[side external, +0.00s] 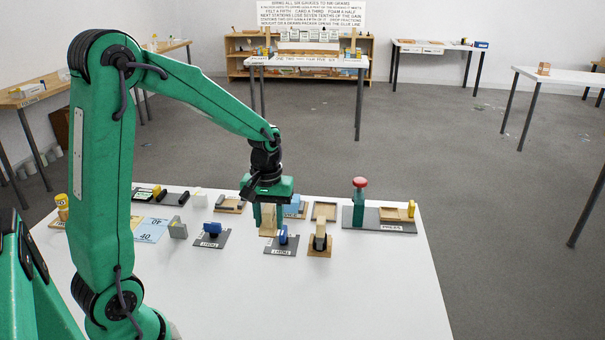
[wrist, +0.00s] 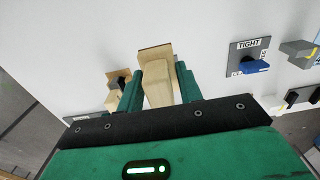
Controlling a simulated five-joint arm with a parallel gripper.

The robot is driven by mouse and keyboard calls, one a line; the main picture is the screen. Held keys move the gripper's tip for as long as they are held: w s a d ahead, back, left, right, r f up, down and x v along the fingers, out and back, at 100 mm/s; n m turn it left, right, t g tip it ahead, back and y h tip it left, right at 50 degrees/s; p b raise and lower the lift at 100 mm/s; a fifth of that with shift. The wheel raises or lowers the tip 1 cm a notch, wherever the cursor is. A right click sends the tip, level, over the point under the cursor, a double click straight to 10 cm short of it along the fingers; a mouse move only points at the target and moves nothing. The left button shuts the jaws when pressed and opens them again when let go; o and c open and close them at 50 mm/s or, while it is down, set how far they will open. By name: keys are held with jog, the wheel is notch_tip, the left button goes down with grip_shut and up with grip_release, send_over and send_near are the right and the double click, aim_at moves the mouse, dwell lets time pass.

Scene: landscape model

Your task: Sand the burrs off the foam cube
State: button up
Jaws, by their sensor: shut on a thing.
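My gripper (side external: 268,217) is above the middle of the white table and shut on a beige block (side external: 268,222). In the wrist view the beige block (wrist: 158,85) stands between my two green fingers (wrist: 157,88), with a brown edge at its far end. I cannot tell whether it touches the table. A light-blue block (side external: 293,206), partly hidden behind my gripper, sits on a wooden tray; I cannot tell whether it is the foam cube. Pale blue sheets marked 40 (side external: 150,230) lie to the left. No burrs can be made out.
Two blue-handled clamps (side external: 211,229) (side external: 283,234) on dark plates marked TIGHT stand near the front. A wooden-based fixture (side external: 320,240) is to the right. A press with a red knob (side external: 360,183) stands farther right. The front of the table (side external: 330,300) is clear.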

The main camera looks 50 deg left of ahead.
jog(key=w+a, duration=0.7)
jog(key=w, duration=0.3)
jog(key=w+a+r, duration=0.1)
jog(key=w+a, duration=0.6)
jog(key=w, duration=0.3)
jog(key=shift+r, duration=0.3)
jog(key=shift+f, duration=0.1)
